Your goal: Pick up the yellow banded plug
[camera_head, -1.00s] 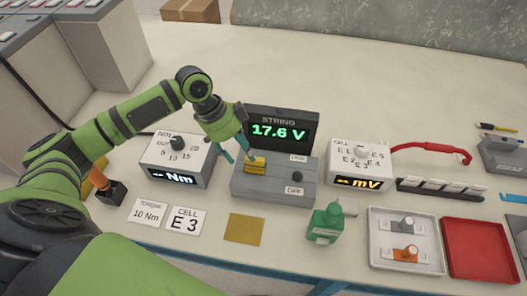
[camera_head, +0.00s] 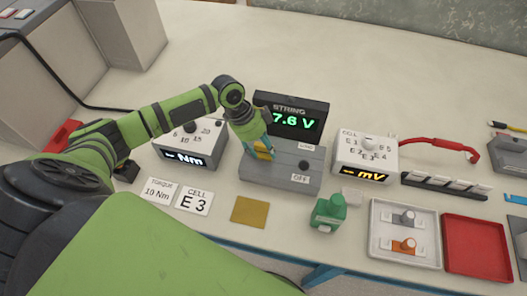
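The yellow banded plug (camera_head: 263,153) is at the grey box of the string meter (camera_head: 280,174), below its display, and only partly shows. My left gripper (camera_head: 260,148) is over the plug from above, its teal fingertips beside the yellow body. The gripper and wrist hide much of the plug, so I cannot tell whether the fingers touch or grip it, or whether it is still seated in the box. My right gripper is not in view.
A torque box (camera_head: 186,160) stands left of the meter and a cell selector box (camera_head: 363,160) right of it. A green bottle (camera_head: 327,215), white tray (camera_head: 388,258) and red tray (camera_head: 477,272) are at the front right. A flat yellow square (camera_head: 249,211) lies in front.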

